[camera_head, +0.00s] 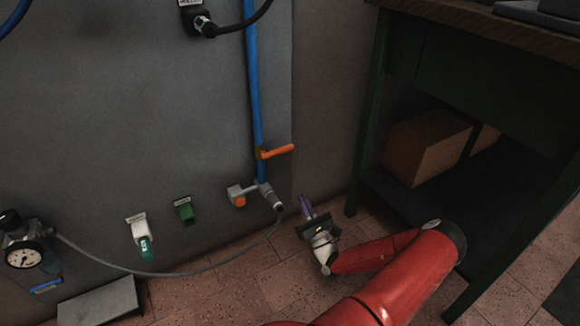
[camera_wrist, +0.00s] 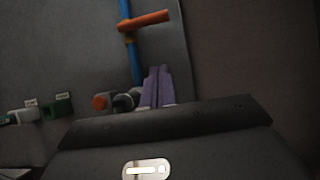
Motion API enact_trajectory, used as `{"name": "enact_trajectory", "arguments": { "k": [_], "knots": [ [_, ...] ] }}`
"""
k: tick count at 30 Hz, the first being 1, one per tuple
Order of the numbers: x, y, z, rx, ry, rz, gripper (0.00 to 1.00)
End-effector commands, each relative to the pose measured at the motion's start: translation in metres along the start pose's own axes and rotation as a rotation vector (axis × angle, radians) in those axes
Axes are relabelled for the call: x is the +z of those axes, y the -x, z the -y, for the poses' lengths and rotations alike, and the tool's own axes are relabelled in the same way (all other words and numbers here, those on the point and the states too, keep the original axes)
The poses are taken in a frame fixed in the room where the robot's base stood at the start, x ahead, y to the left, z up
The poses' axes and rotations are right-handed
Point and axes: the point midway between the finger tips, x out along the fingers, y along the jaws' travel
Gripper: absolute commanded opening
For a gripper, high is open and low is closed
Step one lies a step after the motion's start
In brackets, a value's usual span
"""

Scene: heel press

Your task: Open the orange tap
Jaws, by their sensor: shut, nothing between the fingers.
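The orange tap (camera_head: 277,152) is a lever on a vertical blue pipe (camera_head: 255,90) at the wall. Its handle sticks out to the right, roughly square to the pipe. In the wrist view the orange lever (camera_wrist: 146,20) shows at the top, above the fingers. My gripper (camera_head: 304,201) is below and to the right of the lever, apart from it, near the floor. Its purple fingers (camera_wrist: 157,86) are together with nothing between them. They point up toward the pipe's lower end and hide part of the wall there.
A fitting with an orange end (camera_head: 240,200) and a grey hose sits under the tap. A green socket (camera_head: 184,209), a white socket with a teal plug (camera_head: 140,236) and a gauge (camera_head: 24,254) are to the left. A dark green bench (camera_head: 420,65) with a cardboard box (camera_head: 427,147) stands right.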

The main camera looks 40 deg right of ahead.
Motion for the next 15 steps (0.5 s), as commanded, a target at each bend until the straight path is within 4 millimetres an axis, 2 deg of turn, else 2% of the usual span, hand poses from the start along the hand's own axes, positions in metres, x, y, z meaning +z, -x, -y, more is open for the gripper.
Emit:
{"name": "enact_trajectory", "arguments": {
  "k": [5,15],
  "knots": [
    [0.0,-0.013,-0.001,0.003,0.0,0.0,0.0],
    [-0.001,-0.082,-0.001,0.004,-0.001,0.002,0.0]
  ]
}}
